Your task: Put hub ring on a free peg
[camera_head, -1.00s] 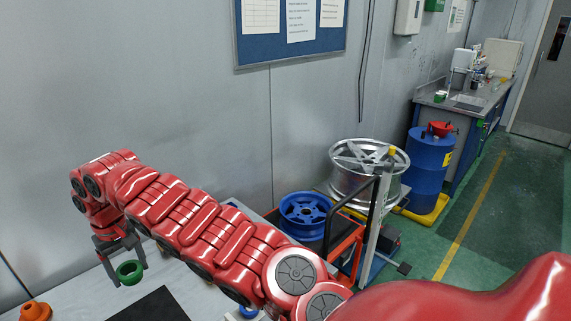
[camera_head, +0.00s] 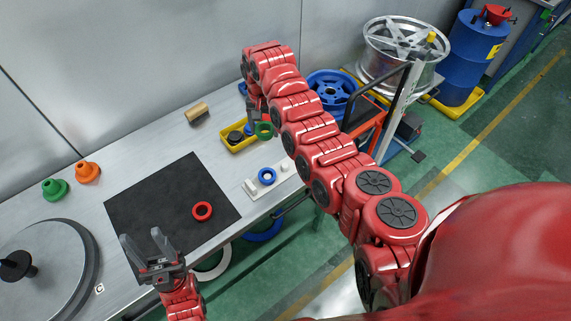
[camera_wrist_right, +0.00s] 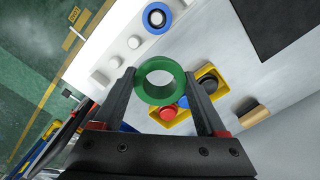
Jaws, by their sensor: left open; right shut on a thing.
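My right gripper (camera_wrist_right: 160,80) is shut on a green hub ring (camera_wrist_right: 142,88), held between its fingertips; the ring also shows in the head view (camera_head: 264,130), in front of the yellow tray. A white peg rack (camera_wrist_right: 125,52) lies on the table, apart from the held ring. A blue ring (camera_wrist_right: 157,18) sits around one peg; it shows in the head view (camera_head: 268,176) too. Several pegs, such as one white peg (camera_wrist_right: 134,42), are bare. A red ring (camera_head: 202,211) lies on the black mat (camera_head: 150,195). My left gripper (camera_head: 143,245) is open and empty above the table's front edge.
A yellow tray (camera_head: 236,146) holds small parts, including a red one (camera_wrist_right: 168,113). A wooden-looking block (camera_head: 197,112) lies behind it. A trolley stands beyond the table's right end.

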